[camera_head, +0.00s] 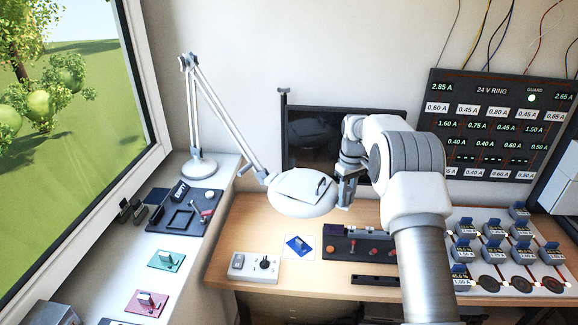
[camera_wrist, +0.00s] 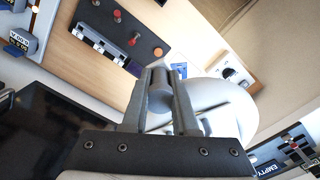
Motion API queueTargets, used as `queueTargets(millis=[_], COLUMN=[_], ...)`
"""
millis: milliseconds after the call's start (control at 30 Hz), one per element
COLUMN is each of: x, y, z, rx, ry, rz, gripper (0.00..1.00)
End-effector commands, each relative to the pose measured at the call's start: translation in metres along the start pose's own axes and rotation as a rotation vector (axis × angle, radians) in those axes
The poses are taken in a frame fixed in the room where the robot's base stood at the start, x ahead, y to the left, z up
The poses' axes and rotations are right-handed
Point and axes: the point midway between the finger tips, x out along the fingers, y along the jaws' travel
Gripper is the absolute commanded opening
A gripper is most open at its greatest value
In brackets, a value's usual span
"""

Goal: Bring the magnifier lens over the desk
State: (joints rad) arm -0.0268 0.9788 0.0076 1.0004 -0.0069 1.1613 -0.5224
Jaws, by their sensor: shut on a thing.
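The magnifier lens (camera_head: 303,196) is a round white head on a jointed white lamp arm (camera_head: 212,105). It hangs over the wooden desk (camera_head: 228,240), in front of the dark monitor (camera_head: 305,143). The lamp base (camera_head: 199,168) stands on the white counter at the left. My gripper (camera_head: 345,192) is at the right side of the head. In the wrist view my gripper (camera_wrist: 164,75) is shut on a grey cylindrical handle (camera_wrist: 161,97), with the white head (camera_wrist: 215,98) just beside it. The underside of the lens is hidden in the head view.
Below the head lie a white switch box (camera_head: 254,266), a blue-marked card (camera_head: 299,246) and a dark control strip (camera_head: 350,246). Blue-topped blocks (camera_head: 492,250) stand at the right. A readout panel (camera_head: 500,125) is on the wall. The window (camera_head: 65,120) borders the left counter.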

Motion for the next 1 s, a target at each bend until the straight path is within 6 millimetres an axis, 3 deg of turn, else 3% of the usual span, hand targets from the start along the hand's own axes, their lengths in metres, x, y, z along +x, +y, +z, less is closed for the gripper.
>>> queueTargets(millis=[33,300,767,800,933,1000], x=[0.008,0.018,0.024,0.024,0.024,0.024], y=[0.001,-0.006,-0.01,-0.01,-0.01,-0.011], z=[0.003,-0.009,-0.014,-0.014,-0.014,-0.014], rx=[0.004,0.003,0.005,0.005,0.004,0.003], ry=[-0.015,-0.014,-0.016,-0.016,-0.016,-0.016], rz=[0.0,0.0,-0.001,-0.001,-0.001,-0.002], gripper=[0.0,0.0,0.0,0.34,0.57,0.62])
